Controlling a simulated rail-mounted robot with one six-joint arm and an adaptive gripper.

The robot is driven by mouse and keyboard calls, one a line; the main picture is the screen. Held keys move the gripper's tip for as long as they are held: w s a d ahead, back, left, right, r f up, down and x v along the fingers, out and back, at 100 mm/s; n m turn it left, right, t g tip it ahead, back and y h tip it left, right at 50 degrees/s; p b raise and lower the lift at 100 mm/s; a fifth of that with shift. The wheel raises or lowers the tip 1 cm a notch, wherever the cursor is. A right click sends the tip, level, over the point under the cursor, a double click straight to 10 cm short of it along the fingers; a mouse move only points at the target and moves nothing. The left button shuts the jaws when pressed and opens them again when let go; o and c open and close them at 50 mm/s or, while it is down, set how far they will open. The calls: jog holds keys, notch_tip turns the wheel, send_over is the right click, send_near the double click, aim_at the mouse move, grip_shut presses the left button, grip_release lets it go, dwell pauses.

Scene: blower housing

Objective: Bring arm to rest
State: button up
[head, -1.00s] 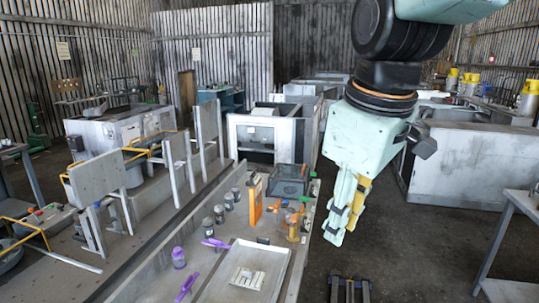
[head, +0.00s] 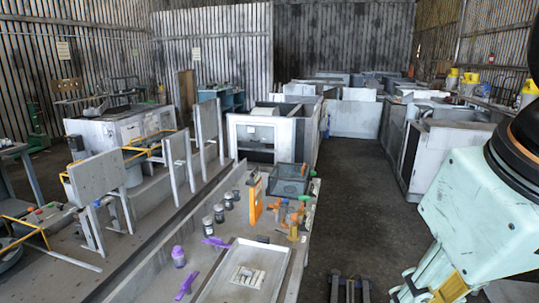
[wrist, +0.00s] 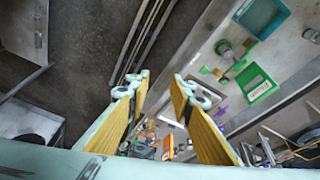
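My gripper (wrist: 163,88) shows in the wrist view with its two yellow-padded fingers apart and nothing between them. In the head view, my pale green gripper (head: 420,288) is at the lower right, over the floor and right of the workbench (head: 160,268). Its fingertips are partly cut off by the bottom edge there. It touches nothing that I can see.
The bench holds a metal tray (head: 245,272), a dark crate (head: 289,179), an orange upright part (head: 255,202), several small jars and purple tools. A grey side table (wrist: 28,128) shows at the wrist view's left.

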jog(key=s, duration=0.1)
jog(key=s+m, duration=0.1)
jog(key=f, duration=0.1)
jog(key=shift+s+d, duration=0.35)
jog(key=shift+s, duration=0.05)
jog(key=shift+w, duration=0.15)
dwell(1.0)
